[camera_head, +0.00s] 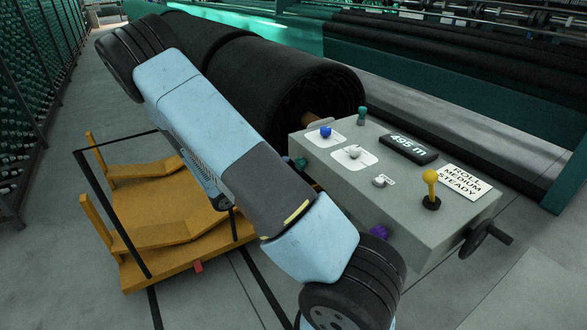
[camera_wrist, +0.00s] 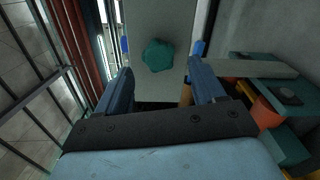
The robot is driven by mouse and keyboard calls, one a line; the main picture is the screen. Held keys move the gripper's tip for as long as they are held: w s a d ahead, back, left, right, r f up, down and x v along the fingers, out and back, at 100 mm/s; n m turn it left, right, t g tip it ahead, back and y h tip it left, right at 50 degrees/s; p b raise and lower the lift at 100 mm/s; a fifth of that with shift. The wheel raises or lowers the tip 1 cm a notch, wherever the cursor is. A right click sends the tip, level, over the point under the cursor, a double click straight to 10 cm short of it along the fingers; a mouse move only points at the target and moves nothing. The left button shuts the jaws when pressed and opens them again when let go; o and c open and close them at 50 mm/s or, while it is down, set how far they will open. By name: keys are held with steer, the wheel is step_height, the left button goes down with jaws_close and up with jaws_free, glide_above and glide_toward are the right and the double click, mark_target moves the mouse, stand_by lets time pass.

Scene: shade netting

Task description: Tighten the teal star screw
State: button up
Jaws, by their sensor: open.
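The teal star screw (camera_wrist: 158,56) shows in the wrist view, its lobed head facing me on a grey panel (camera_wrist: 150,91). My gripper (camera_wrist: 162,62) is open, with one dark blue finger to the left of the screw and one to the right. Nothing is between the fingers at their near end. The screw head lies ahead, in line with the gap; I cannot tell how far. In the head view a teal knob (camera_head: 301,163) shows on the left side of the grey control box (camera_head: 330,185).
The box top carries a blue knob (camera_head: 326,131), white knob (camera_head: 354,152), another teal knob (camera_head: 362,113), yellow-topped lever (camera_head: 430,182) and display (camera_head: 409,150). A purple knob (camera_head: 378,231) and a crank (camera_head: 484,237) are on its sides. A yellow cart (camera_head: 165,215) and black rolls (camera_head: 285,80) stand close by.

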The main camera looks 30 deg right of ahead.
steer(key=a, duration=0.7)
steer(key=shift+a, duration=0.3)
steer(key=shift+s, duration=0.15)
steer(key=s+a+r+m+t+y, duration=0.1)
steer(key=s+a+r+t+y, duration=0.1)
steer(key=s+r+y, duration=0.7)
steer(key=s+a+r+m+t+y, duration=0.1)
steer(key=s+a+r+t+y, duration=0.2)
steer(key=s+r+y, duration=0.6)
steer(key=s+r, duration=0.6)
steer(key=r, duration=0.6)
steer(key=shift+s+r+m, duration=0.35)
steer(key=shift+m, duration=0.05)
